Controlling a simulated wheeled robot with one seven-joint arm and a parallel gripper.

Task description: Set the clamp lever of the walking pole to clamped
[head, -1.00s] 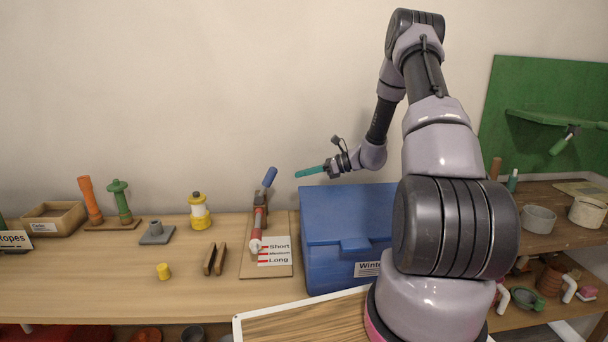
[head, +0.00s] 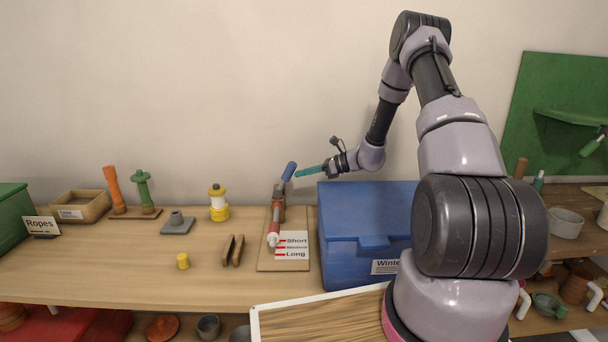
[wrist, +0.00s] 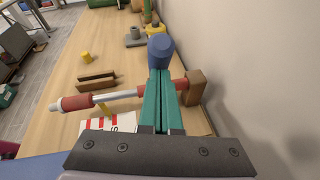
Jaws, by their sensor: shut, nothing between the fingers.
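The walking pole (head: 274,228), red and white, lies on a board with a brown block at its far end. Its blue clamp lever (head: 289,171) sticks up from the far end, tilted to the right. In the wrist view the pole (wrist: 118,93) runs across behind my fingers, and the blue lever end (wrist: 160,47) shows just beyond their tips. My gripper (head: 298,175) has teal fingers, shut and empty, pointing left close beside the lever. The fingers (wrist: 158,78) hide the lever's lower part in the wrist view; I cannot tell whether they touch it.
The board's card (head: 291,246) reads Short, Medium, Long. A blue box (head: 350,240) stands right of the board, under my forearm. Two brown wooden pieces (head: 233,250) and a yellow knob (head: 183,261) lie to the left. The wall is close behind.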

